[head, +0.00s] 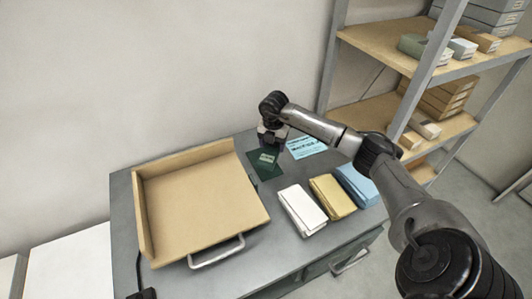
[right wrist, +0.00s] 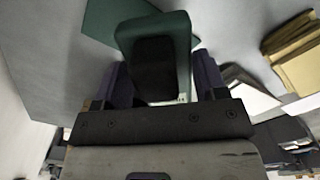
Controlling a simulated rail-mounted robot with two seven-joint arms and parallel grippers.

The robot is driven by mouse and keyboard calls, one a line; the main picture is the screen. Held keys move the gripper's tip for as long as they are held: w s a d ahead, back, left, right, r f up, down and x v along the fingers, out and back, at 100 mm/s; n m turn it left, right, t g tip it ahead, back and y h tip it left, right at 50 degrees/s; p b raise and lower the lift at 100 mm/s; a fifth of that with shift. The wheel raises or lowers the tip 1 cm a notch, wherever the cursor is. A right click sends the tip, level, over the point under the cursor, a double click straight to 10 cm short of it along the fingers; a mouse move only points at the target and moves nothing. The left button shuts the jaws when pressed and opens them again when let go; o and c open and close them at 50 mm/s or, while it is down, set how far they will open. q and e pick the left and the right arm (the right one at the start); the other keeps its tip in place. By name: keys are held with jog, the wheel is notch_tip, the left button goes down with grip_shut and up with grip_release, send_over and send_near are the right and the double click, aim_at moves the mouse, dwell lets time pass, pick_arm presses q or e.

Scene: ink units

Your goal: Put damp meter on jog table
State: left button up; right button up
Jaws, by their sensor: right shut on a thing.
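The damp meter (head: 267,157) is a small green device. In the right wrist view the damp meter (right wrist: 180,45) has a green body with a black part and sits between the fingers. My right gripper (head: 269,146) is shut on it, over a dark green mat (head: 264,174). I cannot tell whether the meter still touches the mat. The jog table (head: 200,200) is a tan board with raised walls along its left and back sides. It stands on the grey worktop, left of the gripper, and its surface is empty. My left gripper is not in view.
On the grey worktop (head: 290,250), white (head: 302,210), yellow (head: 333,196) and blue (head: 357,185) paper stacks lie right of the jog table. A light blue printed sheet (head: 306,147) lies behind them. A metal handle (head: 217,252) is at the jog table's front. Shelving (head: 400,120) stands at the right.

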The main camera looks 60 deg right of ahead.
aim_at(266, 151)
jog(key=shift+w+d+f+b, duration=0.2)
jog(key=shift+w+f, duration=0.3)
jog(key=shift+w, duration=0.3)
jog(key=shift+w+d+f+b, duration=0.15)
jog(key=shift+w+f, duration=0.3)
jog(key=shift+w, duration=0.35)
notch_tip(266, 151, down, 4)
jog(key=shift+r+b, duration=0.25)
jog(key=shift+b, duration=0.2)
jog(key=shift+f, duration=0.25)
jog(key=o, duration=1)
jog(key=shift+f, duration=0.1)
jog(key=shift+o, duration=0.2)
